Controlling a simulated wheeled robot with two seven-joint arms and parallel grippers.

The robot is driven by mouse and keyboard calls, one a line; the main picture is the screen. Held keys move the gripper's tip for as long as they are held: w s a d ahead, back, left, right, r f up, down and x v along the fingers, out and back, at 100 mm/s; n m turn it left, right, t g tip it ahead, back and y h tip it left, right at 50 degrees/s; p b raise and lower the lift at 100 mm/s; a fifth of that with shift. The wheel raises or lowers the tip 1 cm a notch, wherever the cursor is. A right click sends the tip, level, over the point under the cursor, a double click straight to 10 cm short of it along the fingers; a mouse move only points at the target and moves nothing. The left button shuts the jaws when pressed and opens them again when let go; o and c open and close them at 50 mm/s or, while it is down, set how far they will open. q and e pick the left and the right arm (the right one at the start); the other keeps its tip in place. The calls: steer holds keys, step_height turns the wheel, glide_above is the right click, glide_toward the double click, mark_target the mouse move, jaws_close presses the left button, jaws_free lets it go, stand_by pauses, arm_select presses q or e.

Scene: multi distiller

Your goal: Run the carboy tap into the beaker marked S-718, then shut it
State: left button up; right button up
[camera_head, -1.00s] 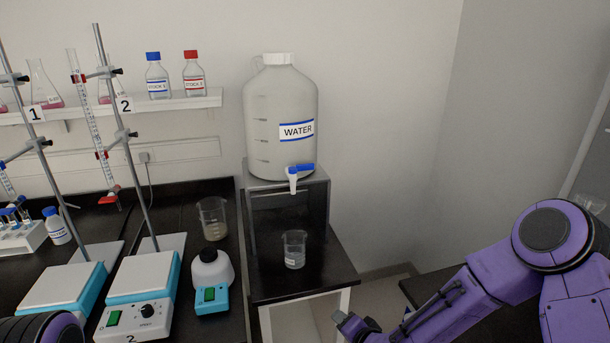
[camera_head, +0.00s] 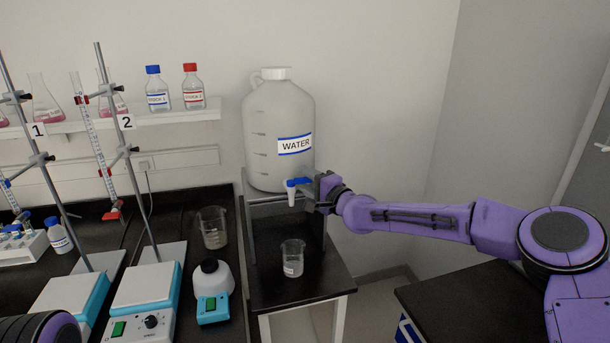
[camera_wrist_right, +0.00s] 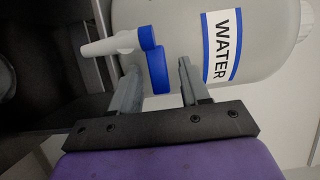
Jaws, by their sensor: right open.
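The carboy (camera_head: 275,120) labelled WATER stands on a raised dark stand (camera_head: 262,208). Its tap (camera_head: 294,188) has a blue handle and a white spout; the tap also shows in the right wrist view (camera_wrist_right: 152,55). A labelled beaker (camera_head: 292,258) stands below the spout on the low table; its label is too small to read. My right gripper (camera_head: 313,186) is at the tap; in the right wrist view its open fingers (camera_wrist_right: 158,82) lie on either side of the blue handle's end. I cannot tell whether they touch it. My left gripper is not visible.
Another beaker (camera_head: 213,228) with cloudy contents stands on the bench to the left. Near it are a white-and-teal device (camera_head: 212,285), hotplates (camera_head: 145,300) and clamp stands with burettes. A dark bench (camera_head: 480,300) is at the lower right.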

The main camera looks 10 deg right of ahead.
steer(key=shift+w+a, duration=0.25)
steer(key=shift+w, duration=0.2)
jaws_close()
